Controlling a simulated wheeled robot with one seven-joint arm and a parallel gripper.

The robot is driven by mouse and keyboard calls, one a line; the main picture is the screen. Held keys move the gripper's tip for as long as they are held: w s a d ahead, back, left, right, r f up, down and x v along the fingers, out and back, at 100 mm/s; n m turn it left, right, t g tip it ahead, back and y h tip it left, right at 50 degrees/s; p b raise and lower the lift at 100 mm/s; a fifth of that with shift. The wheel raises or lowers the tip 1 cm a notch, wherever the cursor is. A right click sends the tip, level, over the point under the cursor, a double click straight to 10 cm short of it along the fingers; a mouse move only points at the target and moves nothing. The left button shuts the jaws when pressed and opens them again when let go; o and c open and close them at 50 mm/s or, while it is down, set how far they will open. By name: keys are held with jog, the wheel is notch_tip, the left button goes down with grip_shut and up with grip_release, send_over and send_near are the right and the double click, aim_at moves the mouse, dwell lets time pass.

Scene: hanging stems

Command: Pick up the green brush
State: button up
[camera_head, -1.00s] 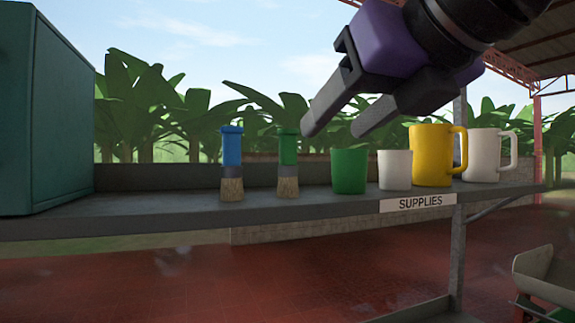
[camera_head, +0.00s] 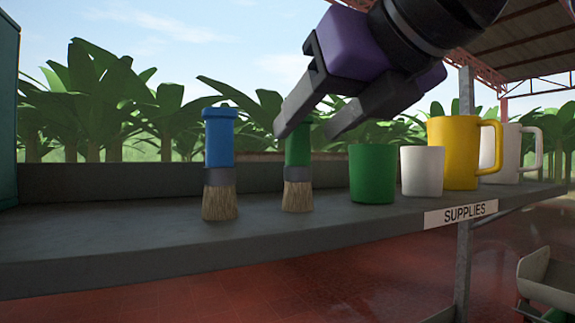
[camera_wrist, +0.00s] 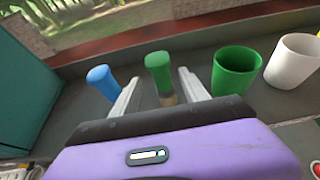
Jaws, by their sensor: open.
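The green brush (camera_head: 298,172) stands upright on the grey shelf, bristles down, between the blue brush (camera_head: 220,165) and the green cup (camera_head: 372,174). My gripper (camera_head: 305,133) is open and angled down, its fingers at the top of the green handle in the head view. In the wrist view the green brush (camera_wrist: 159,76) appears between the two open fingers (camera_wrist: 160,88), with no clear contact. The near finger hides part of the handle's top in the head view.
A white cup (camera_head: 422,171), a yellow mug (camera_head: 452,155) and another white mug (camera_head: 528,155) stand to the right on the shelf (camera_head: 130,232). A teal cabinet (camera_wrist: 22,85) is at the left. The shelf front between the brushes is clear.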

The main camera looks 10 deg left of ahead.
aim_at(289, 149)
jog(key=shift+p+x, duration=1.05)
jog(key=shift+x, duration=2.9)
jog(key=shift+r, duration=0.15)
grip_shut()
